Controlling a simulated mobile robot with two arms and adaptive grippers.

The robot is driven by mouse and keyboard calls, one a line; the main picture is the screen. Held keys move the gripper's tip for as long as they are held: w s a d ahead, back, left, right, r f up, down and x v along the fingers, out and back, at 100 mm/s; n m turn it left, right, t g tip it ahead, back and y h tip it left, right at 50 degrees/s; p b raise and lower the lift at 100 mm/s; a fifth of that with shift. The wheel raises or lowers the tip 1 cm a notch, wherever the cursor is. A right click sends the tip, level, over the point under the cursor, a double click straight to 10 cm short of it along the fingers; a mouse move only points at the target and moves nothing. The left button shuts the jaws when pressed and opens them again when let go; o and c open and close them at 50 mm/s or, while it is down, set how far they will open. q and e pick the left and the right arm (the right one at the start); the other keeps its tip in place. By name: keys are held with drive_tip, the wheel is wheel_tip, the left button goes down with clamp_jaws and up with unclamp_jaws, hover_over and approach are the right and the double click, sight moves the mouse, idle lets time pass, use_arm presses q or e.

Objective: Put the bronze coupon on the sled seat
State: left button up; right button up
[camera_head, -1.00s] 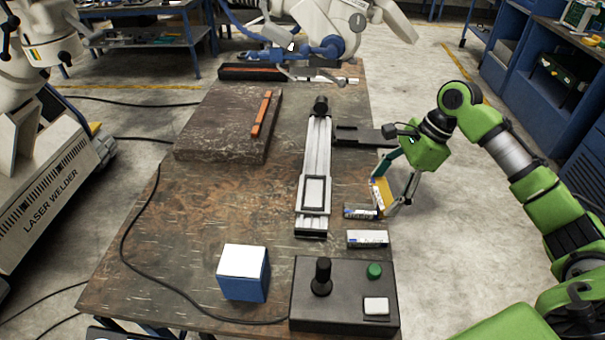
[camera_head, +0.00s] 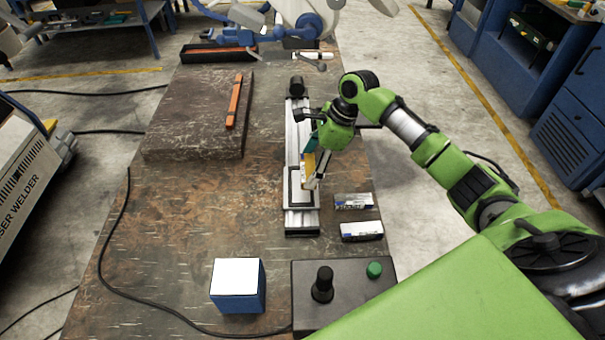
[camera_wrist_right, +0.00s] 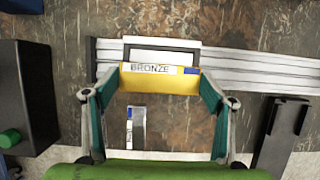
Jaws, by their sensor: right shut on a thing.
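The yellow bronze coupon (camera_wrist_right: 160,80), labelled BRONZE, is held between the fingers of my right gripper (camera_wrist_right: 155,85). In the head view my right gripper (camera_head: 315,168) holds the coupon (camera_head: 308,165) on edge over the sled of the rail. The sled seat (camera_wrist_right: 165,52) is a pale area with a dark frame on the silver rail, just beyond the coupon in the wrist view. In the head view the seat (camera_head: 299,190) shows below the coupon. I cannot tell whether the coupon touches it. My left gripper is not in view.
Two labelled coupons (camera_head: 354,200) (camera_head: 362,231) lie right of the rail (camera_head: 301,221). A black control box (camera_head: 300,312) with a joystick and green button stands in front. A blue box (camera_head: 238,290) with a white top is left of it. A dark slab (camera_head: 190,125) lies at left.

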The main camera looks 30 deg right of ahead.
sight(304, 176)
drive_tip(key=shift+w+a+f, duration=0.35)
drive_tip(key=shift+a+f, duration=0.1)
drive_tip(key=shift+f, duration=0.15)
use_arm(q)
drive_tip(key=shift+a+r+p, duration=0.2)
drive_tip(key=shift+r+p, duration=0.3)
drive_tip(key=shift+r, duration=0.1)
use_arm(e)
drive_tip(key=shift+d+x, duration=0.15)
drive_tip(key=shift+x, duration=0.9)
drive_tip(key=shift+d+x, duration=0.2)
drive_tip(key=shift+x, duration=0.8)
drive_tip(key=shift+s+f, duration=0.1)
drive_tip(key=shift+f, duration=0.05)
drive_tip(key=o, duration=1.4)
drive_tip(key=shift+f, duration=0.15)
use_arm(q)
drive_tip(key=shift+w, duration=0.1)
use_arm(e)
drive_tip(key=shift+o, duration=0.2)
drive_tip(key=shift+d+r, duration=0.15)
drive_tip(key=shift+r, duration=0.25)
use_arm(q)
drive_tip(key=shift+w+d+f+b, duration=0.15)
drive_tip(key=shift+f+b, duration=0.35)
drive_tip(key=shift+b, duration=0.05)
use_arm(e)
drive_tip(key=v, duration=1.1)
drive_tip(key=shift+s+r, duration=0.2)
